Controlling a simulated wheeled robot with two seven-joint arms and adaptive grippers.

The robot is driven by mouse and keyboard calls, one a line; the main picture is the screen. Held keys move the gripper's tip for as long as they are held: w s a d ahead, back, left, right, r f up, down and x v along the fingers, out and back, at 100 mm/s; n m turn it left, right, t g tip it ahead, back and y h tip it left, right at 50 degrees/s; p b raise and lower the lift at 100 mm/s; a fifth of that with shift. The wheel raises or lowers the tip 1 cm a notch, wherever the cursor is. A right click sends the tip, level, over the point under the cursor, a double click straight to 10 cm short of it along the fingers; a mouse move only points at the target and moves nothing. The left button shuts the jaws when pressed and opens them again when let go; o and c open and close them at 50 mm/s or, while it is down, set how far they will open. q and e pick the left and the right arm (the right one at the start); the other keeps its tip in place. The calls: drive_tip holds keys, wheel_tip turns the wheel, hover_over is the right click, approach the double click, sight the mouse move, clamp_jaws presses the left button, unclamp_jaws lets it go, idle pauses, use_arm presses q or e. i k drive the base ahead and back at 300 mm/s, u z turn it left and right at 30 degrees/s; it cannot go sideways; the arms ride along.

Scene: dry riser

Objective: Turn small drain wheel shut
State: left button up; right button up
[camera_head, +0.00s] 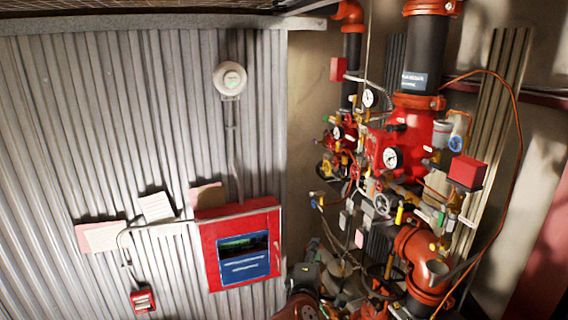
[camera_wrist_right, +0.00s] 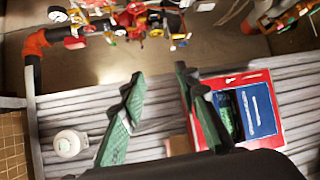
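The riser valve assembly (camera_head: 400,150) stands at the right in the head view, with several small handwheels. A small grey wheel (camera_head: 381,204) sits low on it, and a small red wheel (camera_head: 355,172) is just up and left. I cannot tell which is the drain wheel, or how far it is turned. My right gripper (camera_wrist_right: 159,74) shows in the right wrist view with two green-padded fingers spread wide and nothing between them. Valve parts (camera_wrist_right: 130,22) are beyond its tips, apart from them. I cannot make out my left gripper in either view.
A corrugated metal wall (camera_head: 110,130) fills the left, with a red framed panel (camera_head: 240,245), a round white alarm (camera_head: 230,78) and a small red call box (camera_head: 142,300). Thick pipes and an orange hose (camera_head: 517,130) crowd the right. Open space lies before the wall.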

sight(335, 161)
drive_tip(key=u, duration=0.15)
drive_tip(key=i, duration=2.15)
drive_tip(key=z, duration=0.5)
